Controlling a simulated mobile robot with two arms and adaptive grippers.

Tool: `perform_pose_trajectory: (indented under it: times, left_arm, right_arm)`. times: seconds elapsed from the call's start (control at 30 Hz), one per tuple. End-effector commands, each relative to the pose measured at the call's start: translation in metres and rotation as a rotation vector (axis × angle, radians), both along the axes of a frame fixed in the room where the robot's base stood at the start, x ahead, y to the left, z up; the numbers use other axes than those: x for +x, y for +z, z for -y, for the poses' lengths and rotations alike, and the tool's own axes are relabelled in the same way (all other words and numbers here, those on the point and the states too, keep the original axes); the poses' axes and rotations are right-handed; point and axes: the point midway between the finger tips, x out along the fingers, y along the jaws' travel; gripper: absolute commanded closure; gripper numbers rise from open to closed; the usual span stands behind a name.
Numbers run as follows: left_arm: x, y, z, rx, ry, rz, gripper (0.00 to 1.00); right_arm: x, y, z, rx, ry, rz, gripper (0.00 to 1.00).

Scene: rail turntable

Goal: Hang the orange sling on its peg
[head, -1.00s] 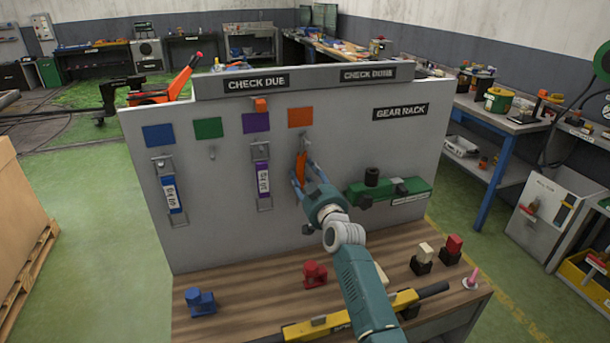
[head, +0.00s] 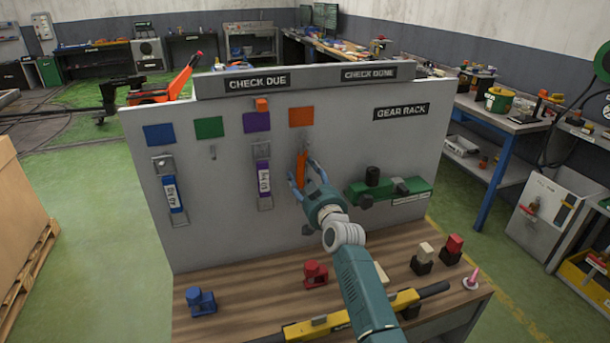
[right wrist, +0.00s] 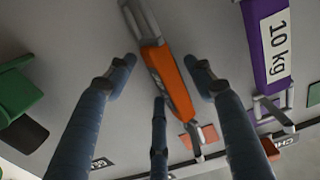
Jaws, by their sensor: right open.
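The orange sling (head: 301,168) is upright against the grey board (head: 235,225), below the orange square (head: 301,117). Its upper end is at the peg (head: 306,137) under that square; the exact seating of the loop is too small to tell. My right gripper (head: 304,178) is open, with its fingers on both sides of the sling. In the right wrist view the orange sling (right wrist: 166,80) runs between the spread fingers, with visible gaps and a metal end at each end. It stays up without being gripped. My left gripper is not in view.
A blue sling (head: 172,192) and a purple sling (head: 264,185) hang to the left. The green peg (head: 213,151) is empty. A green gear-rack fixture (head: 390,192) sticks out to the right. Blocks and a yellow bar (head: 300,331) lie on the wooden bench below.

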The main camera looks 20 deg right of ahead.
Motion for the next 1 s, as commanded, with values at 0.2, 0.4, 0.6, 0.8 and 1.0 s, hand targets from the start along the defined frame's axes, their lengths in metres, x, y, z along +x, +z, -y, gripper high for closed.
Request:
perform_pose_trajectory:
  times: [0.2, 0.4, 0.6, 0.8, 1.0]
  left_arm:
    - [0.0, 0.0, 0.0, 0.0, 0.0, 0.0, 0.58]
    - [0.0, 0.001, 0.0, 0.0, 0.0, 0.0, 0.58]
    - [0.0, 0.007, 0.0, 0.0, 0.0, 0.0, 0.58]
    - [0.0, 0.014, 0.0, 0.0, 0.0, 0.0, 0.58]
    - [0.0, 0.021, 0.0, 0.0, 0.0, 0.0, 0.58]
  right_arm:
    - [0.0, 0.002, 0.001, 0.0, -0.001, 0.003, 0.47]
    - [0.0, 0.002, 0.001, 0.0, -0.001, 0.003, 0.47]
    - [-0.006, 0.003, 0.001, 0.0, -0.002, 0.003, 0.47]
    - [-0.014, 0.003, 0.002, 0.0, -0.002, 0.002, 0.47]
    - [-0.022, 0.003, 0.002, 0.0, -0.002, 0.002, 0.47]
